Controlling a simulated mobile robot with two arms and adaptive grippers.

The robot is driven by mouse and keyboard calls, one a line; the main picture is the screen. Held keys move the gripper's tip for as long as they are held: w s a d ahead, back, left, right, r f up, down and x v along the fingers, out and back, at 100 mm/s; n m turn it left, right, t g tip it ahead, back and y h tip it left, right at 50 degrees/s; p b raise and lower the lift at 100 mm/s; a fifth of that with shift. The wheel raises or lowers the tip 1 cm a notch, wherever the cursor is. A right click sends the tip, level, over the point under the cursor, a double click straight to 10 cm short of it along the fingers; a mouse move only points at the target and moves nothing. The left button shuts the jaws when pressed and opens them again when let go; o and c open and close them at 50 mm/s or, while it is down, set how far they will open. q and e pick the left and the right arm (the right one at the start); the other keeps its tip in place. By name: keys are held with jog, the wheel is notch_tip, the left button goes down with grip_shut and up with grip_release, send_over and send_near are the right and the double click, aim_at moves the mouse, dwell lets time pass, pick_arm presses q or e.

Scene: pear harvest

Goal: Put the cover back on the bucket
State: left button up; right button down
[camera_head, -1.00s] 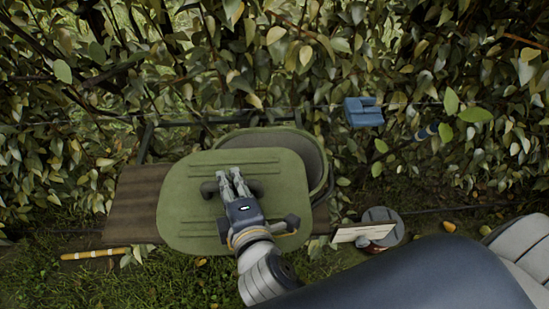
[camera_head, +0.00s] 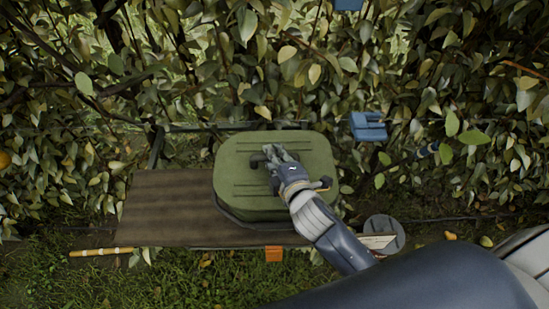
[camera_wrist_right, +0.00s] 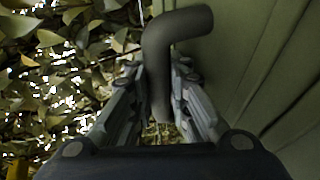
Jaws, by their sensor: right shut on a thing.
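The green cover (camera_head: 245,180) lies over the top of the bucket (camera_head: 236,216), whose dark rim and side show along its lower edge in the head view. The cover looks roughly in line with the bucket; I cannot tell whether it is fully seated. My right gripper (camera_head: 272,158) is shut on the cover's dark handle (camera_head: 256,160). In the right wrist view the bent handle (camera_wrist_right: 158,75) stands between the two fingers (camera_wrist_right: 160,115), with the green cover (camera_wrist_right: 255,60) to the right. My left gripper is not in view.
The bucket stands on a brown wooden board (camera_head: 165,205), clear at the left. Dense hedge leaves rise behind. A blue clip-like object (camera_head: 368,127) hangs at right. A round grey object (camera_head: 384,226) and an orange block (camera_head: 274,254) are near the front. A yellow-banded stick (camera_head: 100,252) lies left.

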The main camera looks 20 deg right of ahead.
jog(key=shift+f, duration=0.8)
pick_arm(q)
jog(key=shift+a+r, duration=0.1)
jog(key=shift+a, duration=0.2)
pick_arm(e)
jog(key=shift+f, duration=0.1)
jog(key=shift+f, duration=0.15)
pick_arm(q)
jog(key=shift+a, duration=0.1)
pick_arm(e)
jog(key=c, duration=1.5)
grip_release()
jog(key=shift+s, duration=0.1)
jog(key=b+v, duration=0.2)
jog(key=v, duration=0.9)
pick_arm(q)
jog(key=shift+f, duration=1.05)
pick_arm(e)
jog(key=shift+s+r, duration=0.4)
jog(key=shift+s, duration=0.05)
